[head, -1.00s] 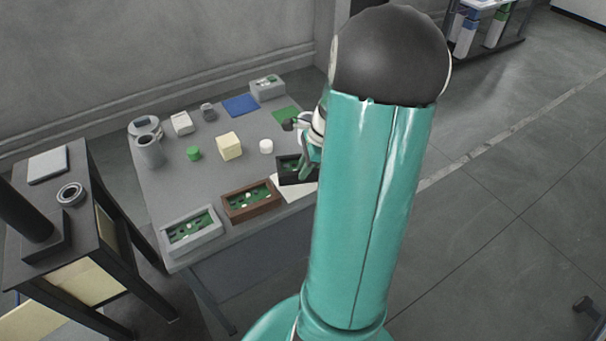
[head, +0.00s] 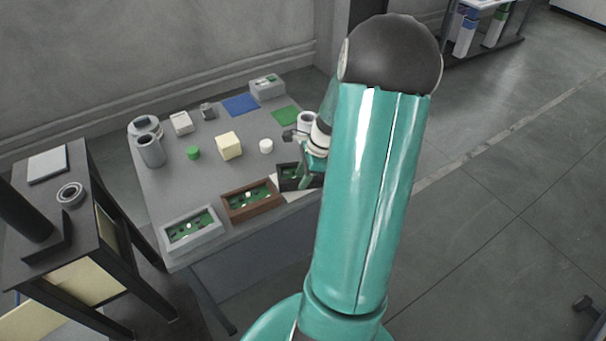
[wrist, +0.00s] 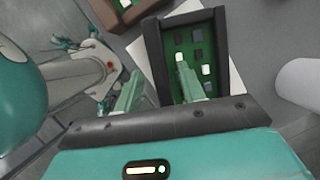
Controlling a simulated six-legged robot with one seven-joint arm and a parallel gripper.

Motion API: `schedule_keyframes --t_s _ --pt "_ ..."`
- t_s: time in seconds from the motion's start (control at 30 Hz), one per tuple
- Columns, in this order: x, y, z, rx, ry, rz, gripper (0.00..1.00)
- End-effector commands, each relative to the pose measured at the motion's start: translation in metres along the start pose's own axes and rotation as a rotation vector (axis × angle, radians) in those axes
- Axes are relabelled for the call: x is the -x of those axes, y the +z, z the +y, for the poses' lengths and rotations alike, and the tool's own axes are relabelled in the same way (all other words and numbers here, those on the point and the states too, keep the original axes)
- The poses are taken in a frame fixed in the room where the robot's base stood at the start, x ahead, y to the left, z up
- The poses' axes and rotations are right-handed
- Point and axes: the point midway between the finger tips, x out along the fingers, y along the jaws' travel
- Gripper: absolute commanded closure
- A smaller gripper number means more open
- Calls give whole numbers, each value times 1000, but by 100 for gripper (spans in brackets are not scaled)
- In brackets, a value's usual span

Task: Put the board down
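The board is a green panel with white and dark parts in a black-rimmed frame (head: 284,172), at the front right of the grey table. In the wrist view the black frame (wrist: 222,40) lies over a white sheet (wrist: 238,88). My gripper (head: 305,172) is at the right part of this frame, partly hiding it. In the wrist view my gripper (wrist: 160,65) has its two green fingers apart, with the frame's left wall showing between them. I see no firm contact on the wall. Whether the frame rests flat on the sheet cannot be told.
A brown-framed board (head: 252,203) and a grey-framed board (head: 190,233) lie to the left. A cream block (head: 229,146), a green cylinder (head: 193,153) and a white cylinder (head: 266,146) stand behind. A dark side table (head: 75,225) stands at the left.

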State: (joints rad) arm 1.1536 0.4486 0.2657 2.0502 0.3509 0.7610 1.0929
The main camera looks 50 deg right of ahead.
Motion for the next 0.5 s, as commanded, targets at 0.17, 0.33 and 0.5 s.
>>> schedule_keyframes --t_s 0.17,0.33,0.5 --pt "0 0 0 0 0 0 61" --pt "5 1 0 -1 -1 1 61" --pt "30 1 -1 1 -4 2 61"
